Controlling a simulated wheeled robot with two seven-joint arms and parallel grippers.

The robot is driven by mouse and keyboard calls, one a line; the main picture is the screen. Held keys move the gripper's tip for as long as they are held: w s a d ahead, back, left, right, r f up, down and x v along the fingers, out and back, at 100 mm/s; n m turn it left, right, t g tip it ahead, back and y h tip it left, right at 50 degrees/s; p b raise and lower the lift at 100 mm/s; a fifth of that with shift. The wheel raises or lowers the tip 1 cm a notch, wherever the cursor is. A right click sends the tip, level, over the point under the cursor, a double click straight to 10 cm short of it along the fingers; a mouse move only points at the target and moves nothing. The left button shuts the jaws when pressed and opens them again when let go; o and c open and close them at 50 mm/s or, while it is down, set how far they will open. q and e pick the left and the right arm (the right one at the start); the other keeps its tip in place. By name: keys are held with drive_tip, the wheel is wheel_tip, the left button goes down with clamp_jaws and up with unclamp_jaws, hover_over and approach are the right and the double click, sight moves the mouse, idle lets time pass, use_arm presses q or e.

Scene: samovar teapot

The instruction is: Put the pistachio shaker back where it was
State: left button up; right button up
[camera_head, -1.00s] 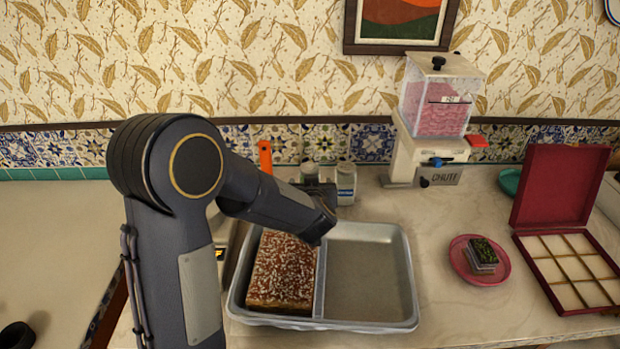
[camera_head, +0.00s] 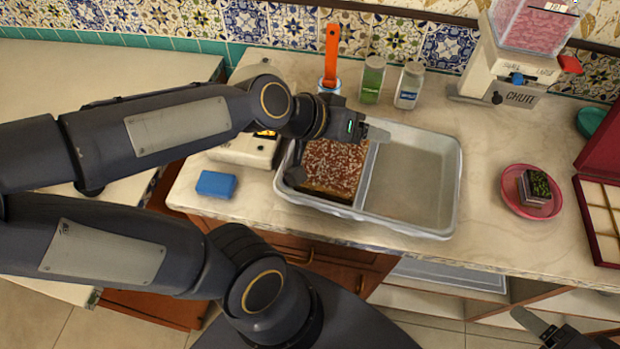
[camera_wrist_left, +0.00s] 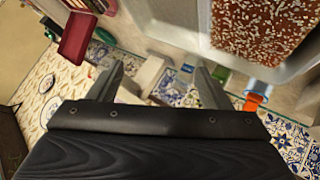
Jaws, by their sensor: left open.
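The pistachio shaker (camera_head: 372,82), a clear jar with green contents, stands upright at the back of the counter, behind the metal tray (camera_head: 452,190). A similar jar with pale contents and a blue label (camera_head: 409,88) stands just right of it. My left gripper (camera_head: 378,136) is over the tray, nearer the camera than the shaker and apart from it. In the left wrist view its two fingers (camera_wrist_left: 160,76) are spread with nothing held between them. A small green shape, likely the shaker, shows beyond the right finger (camera_wrist_left: 221,74). My right gripper (camera_head: 545,328) is partly in view at the bottom right.
A nut-topped slab (camera_head: 335,165) fills the tray's left compartment; the right one is empty. An orange-handled tool (camera_head: 331,55) stands left of the shaker. A blue block (camera_head: 215,184), a chute dispenser (camera_head: 515,70), and a pink plate (camera_head: 515,203) with a small piece are around.

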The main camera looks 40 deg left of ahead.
use_arm(q)
drive_tip(key=s+a+f+g+y, duration=0.1)
drive_tip(key=s+f+g, duration=0.2)
drive_tip(key=s, duration=0.8)
drive_tip(key=shift+s+a+f+g, duration=0.2)
drive_tip(key=shift+s+f+g, duration=0.1)
drive_tip(key=shift+f, duration=0.15)
